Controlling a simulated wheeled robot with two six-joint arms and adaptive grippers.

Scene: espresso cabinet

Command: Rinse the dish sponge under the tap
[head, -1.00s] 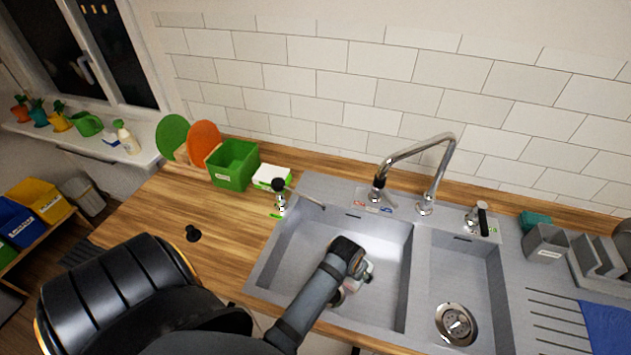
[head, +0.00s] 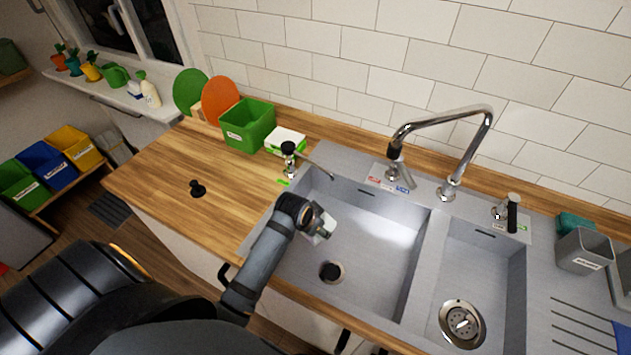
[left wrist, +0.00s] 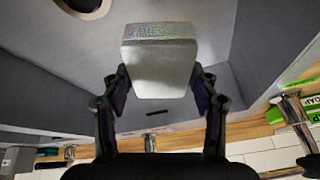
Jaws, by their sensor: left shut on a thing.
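My left gripper (head: 312,222) is shut on a pale block, apparently the dish sponge (head: 323,229), over the left part of the large basin. In the left wrist view the sponge (left wrist: 160,68) is whitish with a speckled, coloured side, gripped between both fingers (left wrist: 160,92). The tap (head: 471,140) is a chrome arched spout behind the sink, its outlet (head: 397,148) toward the back of the large basin. The sponge is left of and nearer me than the outlet. I see no clear water stream. My right gripper is out of view.
The large basin (head: 375,255) has a dark drain (head: 331,271); a smaller basin (head: 500,275) is to its right. A thin-spouted fixture (head: 290,160) stands at the sink's back left. A green box (head: 248,125) and a grey caddy (head: 583,251) flank the sink. The basin's middle is clear.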

